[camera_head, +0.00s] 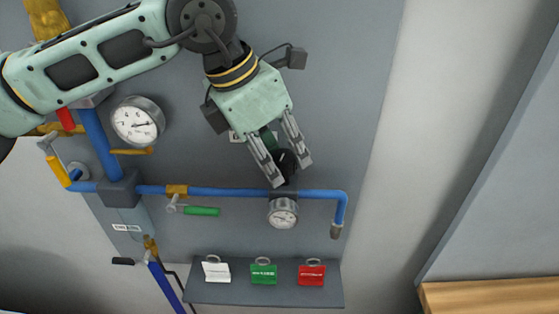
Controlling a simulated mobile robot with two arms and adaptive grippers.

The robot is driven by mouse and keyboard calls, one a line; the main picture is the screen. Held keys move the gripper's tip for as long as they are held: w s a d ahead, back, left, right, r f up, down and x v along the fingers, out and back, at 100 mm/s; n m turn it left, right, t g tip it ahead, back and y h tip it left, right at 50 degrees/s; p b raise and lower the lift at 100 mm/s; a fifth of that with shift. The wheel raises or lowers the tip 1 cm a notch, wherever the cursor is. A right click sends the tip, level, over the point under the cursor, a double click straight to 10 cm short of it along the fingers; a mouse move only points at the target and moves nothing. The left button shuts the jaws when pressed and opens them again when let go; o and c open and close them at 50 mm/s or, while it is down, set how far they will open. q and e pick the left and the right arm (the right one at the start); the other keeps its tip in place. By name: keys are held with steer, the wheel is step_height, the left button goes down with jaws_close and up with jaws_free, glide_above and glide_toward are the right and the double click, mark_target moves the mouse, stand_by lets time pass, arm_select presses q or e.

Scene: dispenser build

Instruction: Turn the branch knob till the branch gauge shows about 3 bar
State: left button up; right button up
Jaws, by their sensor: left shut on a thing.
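My left gripper (288,166) comes in from the upper left and is shut on the black branch knob (287,162), with one finger on each side of it. The knob sits above the blue branch pipe (236,191) and is partly hidden by the fingers. The branch gauge (284,213), a small round white dial, hangs just below the pipe under the knob. Its needle is too small to read. My right gripper is not in view.
A larger gauge (136,122) is at the upper left. A green-handled valve (201,211) and a yellow handle (58,171) sit along the pipes. A grey shelf (240,296) below has white, green and red tags.

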arm_select(q)
steer(key=shift+w, duration=0.1)
steer(key=o, duration=0.7)
steer(key=shift+r, duration=0.1)
steer(key=o, duration=0.3)
steer(key=shift+w, duration=0.15)
steer(key=shift+o, duration=0.2)
steer(key=v, duration=1.2)
steer(key=shift+a, duration=0.15)
